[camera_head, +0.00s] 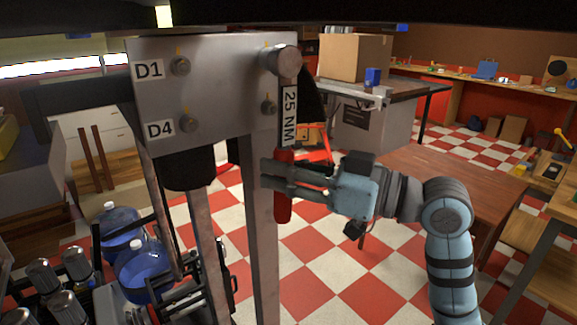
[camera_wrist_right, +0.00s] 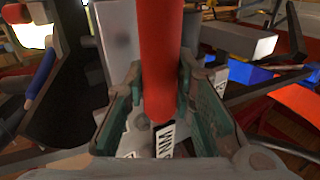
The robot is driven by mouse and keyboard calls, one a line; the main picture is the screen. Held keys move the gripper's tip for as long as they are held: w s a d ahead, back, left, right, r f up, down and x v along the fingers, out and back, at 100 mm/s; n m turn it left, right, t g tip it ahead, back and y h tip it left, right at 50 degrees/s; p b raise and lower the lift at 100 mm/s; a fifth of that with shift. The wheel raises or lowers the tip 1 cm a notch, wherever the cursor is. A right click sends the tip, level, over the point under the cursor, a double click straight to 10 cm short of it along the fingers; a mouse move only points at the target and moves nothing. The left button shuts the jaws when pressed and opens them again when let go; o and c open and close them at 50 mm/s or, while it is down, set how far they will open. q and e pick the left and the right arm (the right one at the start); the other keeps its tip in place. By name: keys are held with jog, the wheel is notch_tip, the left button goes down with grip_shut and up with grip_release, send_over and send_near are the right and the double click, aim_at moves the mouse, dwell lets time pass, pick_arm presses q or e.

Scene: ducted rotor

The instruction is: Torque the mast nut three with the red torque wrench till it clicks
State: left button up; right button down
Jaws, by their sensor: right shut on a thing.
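The red torque wrench (camera_head: 284,212) hangs nearly upright, red handle down, with a "25 NM" label on its shaft. Its round grey head (camera_head: 281,60) is at the upper right of a grey metal plate (camera_head: 225,90) and hides whatever is behind it. My right gripper (camera_head: 276,180) is shut on the red handle; the handle also shows between the fingers in the right wrist view (camera_wrist_right: 160,60). Nuts show on the plate beside label D1 (camera_head: 181,66), beside D4 (camera_head: 189,124) and at lower right (camera_head: 268,107). No label for nut three is readable. My left gripper is not seen.
A grey post (camera_head: 262,240) stands below the plate, close to the gripper. A brown wooden table (camera_head: 450,175) is to the right, behind my right arm. Blue jugs (camera_head: 120,225) stand at lower left. Checkered floor is open behind the wrench.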

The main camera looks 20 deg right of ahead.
jog(key=shift+w+d, duration=0.1)
jog(key=shift+d, duration=0.15)
